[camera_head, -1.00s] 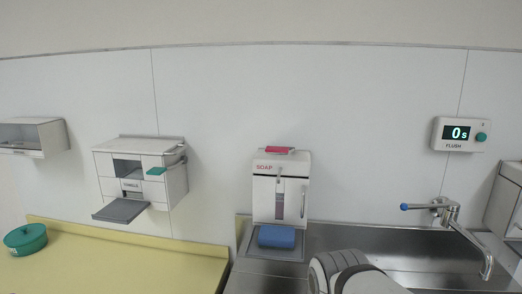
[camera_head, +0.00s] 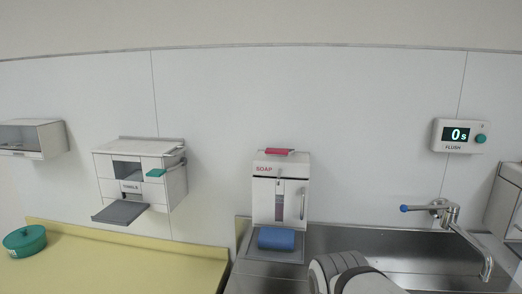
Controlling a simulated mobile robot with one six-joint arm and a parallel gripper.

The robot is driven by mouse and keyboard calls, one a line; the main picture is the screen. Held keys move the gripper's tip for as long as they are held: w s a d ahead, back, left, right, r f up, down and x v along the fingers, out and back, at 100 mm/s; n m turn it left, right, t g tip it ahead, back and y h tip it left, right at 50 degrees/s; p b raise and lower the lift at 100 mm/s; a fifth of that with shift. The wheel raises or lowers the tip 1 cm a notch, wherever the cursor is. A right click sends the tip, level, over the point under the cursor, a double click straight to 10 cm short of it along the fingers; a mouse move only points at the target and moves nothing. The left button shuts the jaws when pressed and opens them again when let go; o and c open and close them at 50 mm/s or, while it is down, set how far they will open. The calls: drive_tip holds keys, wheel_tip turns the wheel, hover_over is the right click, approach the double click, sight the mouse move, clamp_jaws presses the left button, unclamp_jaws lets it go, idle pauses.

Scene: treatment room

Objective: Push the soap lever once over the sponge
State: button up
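The white soap dispenser (camera_head: 264,205), marked SOAP, stands against the wall behind the steel counter. A narrow grey vertical handle (camera_head: 303,203) is on the right of its front, and a red piece (camera_head: 279,152) lies on its top. I cannot tell for sure which part is the lever. The blue sponge (camera_head: 276,238) lies on a grey tray at the foot of the dispenser, below its front. My arm shows at the bottom edge, right of the sponge and apart from it. My gripper is not in view.
A towel box (camera_head: 109,165) hangs on the wall at left. A green round container (camera_head: 25,240) sits on the yellow counter (camera_head: 130,268). At right are the tap (camera_head: 450,212) above the steel sink and a flush display (camera_head: 459,135) reading 0s.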

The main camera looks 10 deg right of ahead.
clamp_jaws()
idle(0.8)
